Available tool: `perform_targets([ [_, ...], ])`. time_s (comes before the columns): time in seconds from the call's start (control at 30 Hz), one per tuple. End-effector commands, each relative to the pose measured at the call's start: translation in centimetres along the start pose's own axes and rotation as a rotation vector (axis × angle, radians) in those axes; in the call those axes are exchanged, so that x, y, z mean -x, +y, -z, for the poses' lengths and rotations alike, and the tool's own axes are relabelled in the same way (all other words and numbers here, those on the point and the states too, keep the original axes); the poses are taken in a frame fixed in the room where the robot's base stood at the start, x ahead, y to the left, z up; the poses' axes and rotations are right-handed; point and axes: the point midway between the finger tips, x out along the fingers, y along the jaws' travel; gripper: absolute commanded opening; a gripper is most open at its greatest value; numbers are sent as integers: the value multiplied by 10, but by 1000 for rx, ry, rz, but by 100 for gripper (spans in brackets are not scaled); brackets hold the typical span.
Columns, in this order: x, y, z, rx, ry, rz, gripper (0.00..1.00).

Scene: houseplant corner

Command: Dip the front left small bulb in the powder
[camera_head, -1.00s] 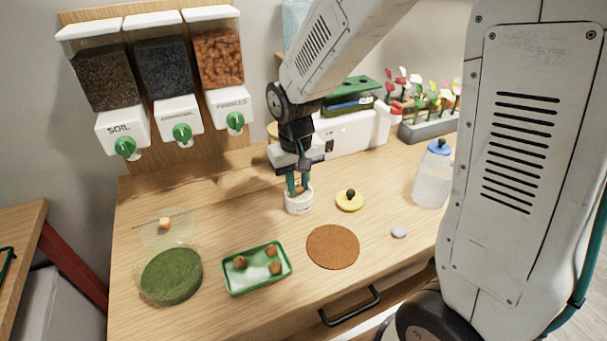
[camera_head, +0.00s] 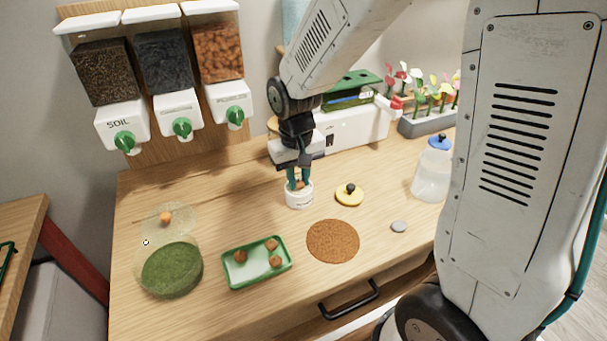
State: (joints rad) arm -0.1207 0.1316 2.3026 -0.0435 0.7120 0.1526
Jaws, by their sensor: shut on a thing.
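My gripper (camera_head: 298,183) points down over the white jar (camera_head: 299,200) in the middle of the table. It is shut on a small brown bulb (camera_head: 299,185), which shows only partly between the fingertips at the jar's mouth. I cannot tell how deep the bulb sits in it, and the powder inside is hidden. A green-rimmed tray (camera_head: 240,284) stands at the front with several brown bulbs (camera_head: 275,262) in it.
A yellow lid (camera_head: 349,196) with a black knob lies right of the jar. A brown round mat (camera_head: 333,241), a grey stone (camera_head: 399,226) and a blue-capped bottle (camera_head: 432,175) are nearby. A clear cover with an orange knob (camera_head: 165,217) and green moss (camera_head: 172,269) are at left.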

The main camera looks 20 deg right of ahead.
Motion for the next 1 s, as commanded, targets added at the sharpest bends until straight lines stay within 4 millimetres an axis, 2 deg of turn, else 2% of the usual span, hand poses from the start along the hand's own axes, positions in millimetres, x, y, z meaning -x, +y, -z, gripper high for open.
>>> perform_targets([
  [1.0, -8, 0, 0, 0, 0, 0, 2],
])
